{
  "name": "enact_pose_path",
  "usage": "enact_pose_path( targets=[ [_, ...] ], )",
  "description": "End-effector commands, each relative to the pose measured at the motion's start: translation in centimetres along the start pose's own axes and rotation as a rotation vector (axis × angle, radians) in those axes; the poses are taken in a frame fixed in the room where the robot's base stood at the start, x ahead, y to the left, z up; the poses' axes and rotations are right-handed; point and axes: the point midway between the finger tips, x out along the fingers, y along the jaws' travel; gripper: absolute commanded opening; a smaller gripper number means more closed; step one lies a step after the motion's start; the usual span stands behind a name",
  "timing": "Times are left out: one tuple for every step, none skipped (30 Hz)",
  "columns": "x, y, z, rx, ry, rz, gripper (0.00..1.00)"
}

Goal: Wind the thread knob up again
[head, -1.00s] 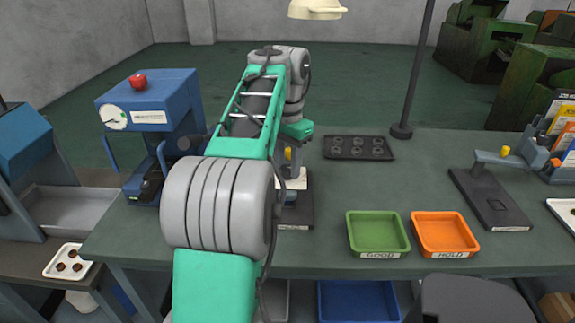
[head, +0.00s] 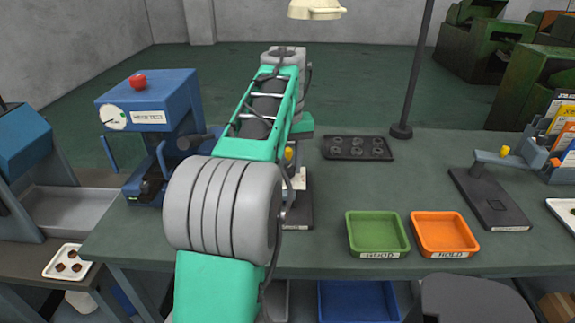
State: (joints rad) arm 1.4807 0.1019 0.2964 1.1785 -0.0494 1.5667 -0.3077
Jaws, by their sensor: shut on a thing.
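A small stand with a dark base (head: 302,215) and a pale upright part (head: 300,180) is on the bench, partly hidden behind my arm. A yellow piece (head: 289,153) shows at its top, right at the edge of my arm. I cannot tell whether this is the thread knob. My arm reaches over the bench, and its green wrist part shows just above the stand. My gripper is hidden behind my own arm, so its fingers and anything in them do not show.
A blue press (head: 165,100) stands at the left. A green tray (head: 377,255) and an orange tray (head: 445,254) sit at the bench front. A dark tray with round recesses (head: 358,158), a lamp pole (head: 402,131) and another gauge stand (head: 490,205) are to the right.

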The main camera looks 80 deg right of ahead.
Motion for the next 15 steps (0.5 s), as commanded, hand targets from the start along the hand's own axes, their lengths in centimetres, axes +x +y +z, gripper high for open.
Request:
enact_pose_path(
  targets=[
    [-0.15, 0.07, -0.17, -0.044, 0.009, 0.003, 0.0],
    [-0.15, 0.07, -0.17, -0.071, 0.009, 0.003, 0.0],
    [-0.16, 0.07, -0.18, -0.109, 0.009, 0.004, 0.0],
    [-0.16, 0.07, -0.19, -0.138, 0.009, 0.004, 0.0],
    [-0.16, 0.07, -0.19, -0.165, 0.009, 0.004, 0.0],
    [-0.17, 0.06, -0.19, -0.202, 0.009, 0.004, 0.0],
    [-0.19, 0.06, -0.2, -0.228, 0.009, 0.004, 0.0],
    [-0.19, 0.06, -0.2, -0.254, 0.009, 0.004, 0.0],
    [-0.19, 0.06, -0.19, -0.288, 0.009, 0.004, 0.0],
    [-0.18, 0.06, -0.19, -0.311, 0.009, 0.004, 0.0],
    [-0.18, 0.06, -0.19, -0.335, 0.009, 0.004, 0.0],
    [-0.18, 0.07, -0.19, -0.364, 0.009, 0.004, 0.0],
    [-0.18, 0.07, -0.19, -0.385, 0.009, 0.005, 0.0],
    [-0.19, 0.07, -0.19, -0.405, 0.009, 0.005, 0.0],
    [-0.2, 0.07, -0.19, -0.43, 0.009, 0.005, 0.0]
  ],
)
